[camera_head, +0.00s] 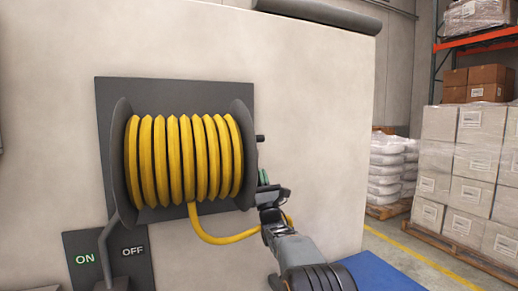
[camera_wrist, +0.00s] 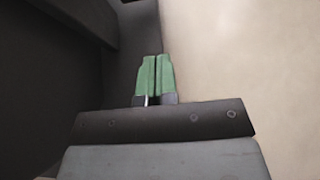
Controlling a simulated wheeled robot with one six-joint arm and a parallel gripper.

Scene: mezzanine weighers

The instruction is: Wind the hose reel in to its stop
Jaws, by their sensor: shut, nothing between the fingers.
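The hose reel (camera_head: 246,150) is mounted on a dark plate on the pale wall, with yellow hose (camera_head: 175,165) wound on its drum between two dark flanges. A loose length of hose (camera_head: 225,239) hangs from the drum's underside and curves right behind my arm. A short dark stub (camera_head: 260,138) sticks out at the reel's right side. My gripper (camera_head: 264,177) is just right of the right flange, below that stub. Its green fingers (camera_wrist: 153,75) are together and empty in the wrist view. I cannot tell whether they touch the reel.
A panel marked ON and OFF (camera_head: 137,272) with a grey lever (camera_head: 108,240) is at lower left. A blue surface (camera_head: 378,272) lies at lower right. Stacked cartons (camera_head: 450,190) and white sacks (camera_head: 386,172) stand on pallets beyond the wall's right edge.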

